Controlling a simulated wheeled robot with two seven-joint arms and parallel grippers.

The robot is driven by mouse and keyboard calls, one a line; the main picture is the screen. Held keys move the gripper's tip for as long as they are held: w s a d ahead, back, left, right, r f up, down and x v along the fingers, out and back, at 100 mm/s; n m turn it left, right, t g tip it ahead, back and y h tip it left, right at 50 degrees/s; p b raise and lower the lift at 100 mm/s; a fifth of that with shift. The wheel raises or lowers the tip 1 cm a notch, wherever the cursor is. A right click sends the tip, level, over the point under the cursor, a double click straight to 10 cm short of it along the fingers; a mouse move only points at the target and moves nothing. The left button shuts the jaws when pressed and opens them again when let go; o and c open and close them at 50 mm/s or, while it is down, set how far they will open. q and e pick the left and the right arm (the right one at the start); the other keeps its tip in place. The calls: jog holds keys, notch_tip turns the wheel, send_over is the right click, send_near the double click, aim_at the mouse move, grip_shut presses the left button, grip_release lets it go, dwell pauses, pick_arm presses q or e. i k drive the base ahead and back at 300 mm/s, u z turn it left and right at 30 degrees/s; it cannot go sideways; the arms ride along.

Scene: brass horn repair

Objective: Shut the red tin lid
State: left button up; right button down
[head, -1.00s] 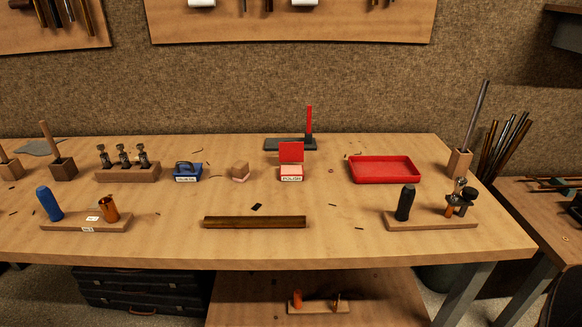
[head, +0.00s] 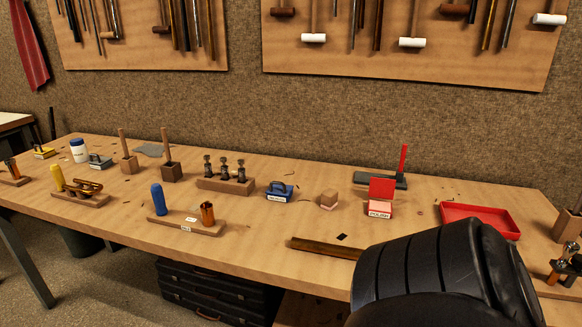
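The red tin (head: 379,206) stands on the workbench, right of the middle, with a white label reading "POLISH" on its front. Its red lid (head: 382,189) stands up, open, at the back of the tin. The inside of the tin looks pale pink. A large black part of my own arm fills the lower right and stands in front of the bench's front edge, below the tin. No gripper fingers show in the head view.
A blue tin (head: 280,192) and a small wooden block (head: 329,198) stand left of the red tin. A red tray (head: 482,219) lies to its right. A dark stand with a red upright (head: 403,160) is behind it. A brass tube (head: 322,247) lies in front.

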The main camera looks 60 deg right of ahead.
aim_at(380, 187)
jog(key=u, duration=0.2)
jog(key=k, duration=0.95)
jog(key=z, duration=1.4)
jog(key=i, duration=0.3)
jog(key=z, duration=0.1)
